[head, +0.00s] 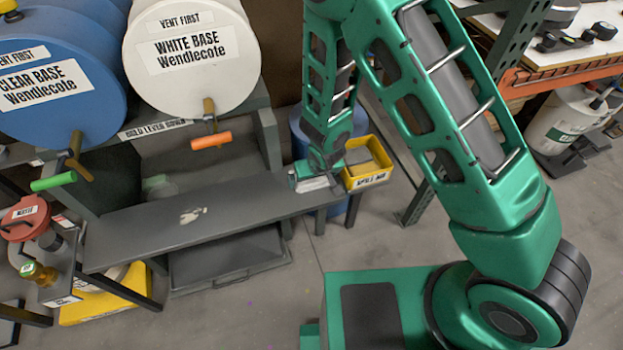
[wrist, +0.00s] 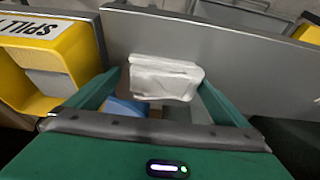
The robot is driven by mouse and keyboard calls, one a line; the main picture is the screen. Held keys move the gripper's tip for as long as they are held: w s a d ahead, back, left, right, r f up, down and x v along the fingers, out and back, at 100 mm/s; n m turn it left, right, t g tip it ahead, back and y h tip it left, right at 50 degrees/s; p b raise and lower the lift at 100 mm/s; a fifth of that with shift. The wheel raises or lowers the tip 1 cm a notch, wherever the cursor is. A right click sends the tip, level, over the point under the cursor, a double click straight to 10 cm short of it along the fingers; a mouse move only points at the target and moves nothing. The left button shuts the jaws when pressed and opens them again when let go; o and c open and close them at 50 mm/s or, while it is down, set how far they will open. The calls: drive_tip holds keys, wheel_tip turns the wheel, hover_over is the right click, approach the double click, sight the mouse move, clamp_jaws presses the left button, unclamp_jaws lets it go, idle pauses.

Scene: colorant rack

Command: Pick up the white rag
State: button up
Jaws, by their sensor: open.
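The white rag (wrist: 165,78) looks like a folded, crumpled bundle in the wrist view, at the edge of the grey bench. In the head view it shows as a small white patch (head: 313,184) at the bench's right end, partly covered by my gripper (head: 312,177). In the wrist view my gripper (wrist: 162,82) is open, with one green finger on each side of the rag. Whether either finger touches the rag I cannot tell.
A yellow bin (head: 367,177) stands just right of my gripper; it also shows in the wrist view (wrist: 75,55). The grey bench (head: 140,237) carries a pale splotch (head: 192,215). A white drum (head: 200,90) and a blue drum (head: 45,100) lie above it.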

drive_tip(key=c, duration=1.2)
drive_tip(key=shift+r, duration=0.1)
drive_tip(key=shift+r, duration=0.35)
wheel_tip(320, 180, up, 3)
drive_tip(key=shift+w+r, duration=0.1)
drive_tip(key=shift+r, duration=0.1)
drive_tip(key=s+a+r, duration=0.2)
drive_tip(key=s, duration=0.1)
drive_tip(key=s+a+r, duration=0.2)
drive_tip(key=a, duration=0.1)
drive_tip(key=s+a+r, duration=0.2)
drive_tip(key=s+a, duration=0.1)
drive_tip(key=shift+s+r, duration=0.3)
drive_tip(key=shift+r, duration=0.05)
